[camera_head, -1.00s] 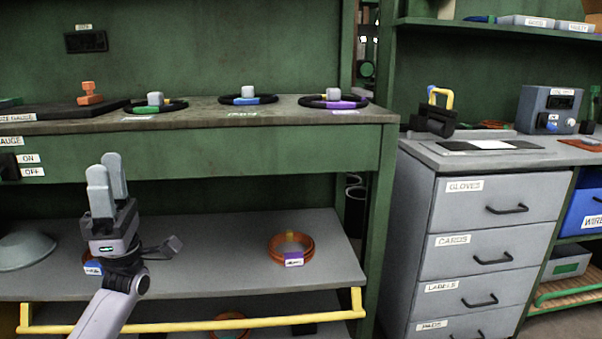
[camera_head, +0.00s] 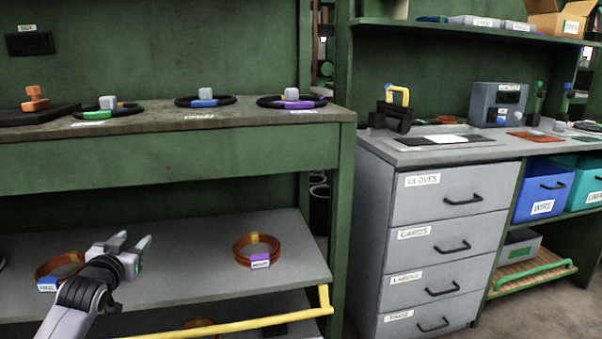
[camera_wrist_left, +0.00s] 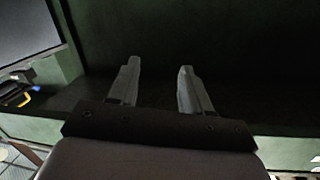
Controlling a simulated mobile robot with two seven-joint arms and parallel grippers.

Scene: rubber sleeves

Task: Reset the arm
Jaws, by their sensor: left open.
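My left gripper (camera_head: 130,243) is open and empty in the head view. It is low at the left, in front of the lower shelf (camera_head: 190,290), with its fingers pointing up and to the right. It also shows in the left wrist view (camera_wrist_left: 158,85), its two fingers apart with nothing between them. A brown ring with a blue tag (camera_head: 58,268) lies on the shelf just left of it. A brown ring with a purple tag (camera_head: 257,250) lies to its right. My right gripper is not in view.
The green bench (camera_head: 180,155) above carries black rings with green (camera_head: 98,114), blue (camera_head: 205,102) and purple (camera_head: 292,102) bands. A yellow rail (camera_head: 250,322) runs along the shelf front. A grey drawer cabinet (camera_head: 430,240) stands at the right. Floor shows at lower right.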

